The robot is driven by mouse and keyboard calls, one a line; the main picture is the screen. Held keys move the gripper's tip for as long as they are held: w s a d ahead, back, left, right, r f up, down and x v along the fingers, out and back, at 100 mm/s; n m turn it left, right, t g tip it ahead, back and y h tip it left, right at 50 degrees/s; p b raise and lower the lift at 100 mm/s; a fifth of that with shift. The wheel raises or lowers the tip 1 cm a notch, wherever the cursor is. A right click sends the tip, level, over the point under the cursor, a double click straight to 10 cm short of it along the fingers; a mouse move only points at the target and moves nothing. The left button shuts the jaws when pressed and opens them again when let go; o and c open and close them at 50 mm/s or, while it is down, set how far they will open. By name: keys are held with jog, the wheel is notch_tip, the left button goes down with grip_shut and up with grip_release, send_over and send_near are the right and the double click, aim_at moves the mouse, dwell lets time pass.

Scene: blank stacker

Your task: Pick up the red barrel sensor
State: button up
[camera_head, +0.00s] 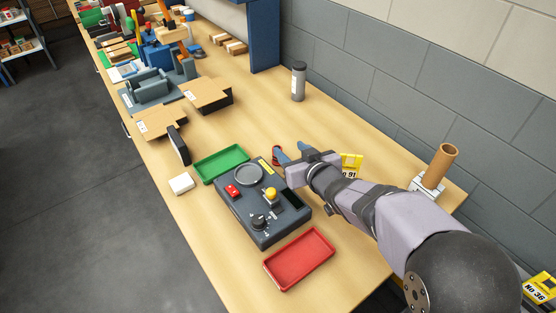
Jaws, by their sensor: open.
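My gripper (290,151) is open, pointing away from me just beyond the dark control box, its two bluish fingers apart. A small red and dark thing (276,153) shows at the left finger. It may be the red barrel sensor, but it is small and partly hidden by the finger, and I cannot tell whether they touch. A small red part (232,190) also sits on the left of the box top; I cannot tell whether it is a sensor.
The dark box (250,222) carries a round dish, a yellow knob and a black dial. A green tray (221,163) lies behind, a red tray (300,258) in front. A grey bottle (298,82) stands near the wall.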

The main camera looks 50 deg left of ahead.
aim_at(279, 166)
jog(key=shift+s+a+f+n, duration=0.2)
jog(key=shift+s+f+n, duration=0.1)
jog(key=shift+s, duration=0.35)
jog(key=shift+p+x, duration=0.35)
jog(key=shift+x, duration=0.75)
jog(key=shift+p+x, duration=0.8)
jog(key=shift+x, duration=0.7)
jog(key=shift+f+x, duration=0.2)
jog(key=shift+x, duration=0.85)
jog(key=shift+s+d, duration=0.1)
jog(key=shift+c, duration=0.4)
grip_shut()
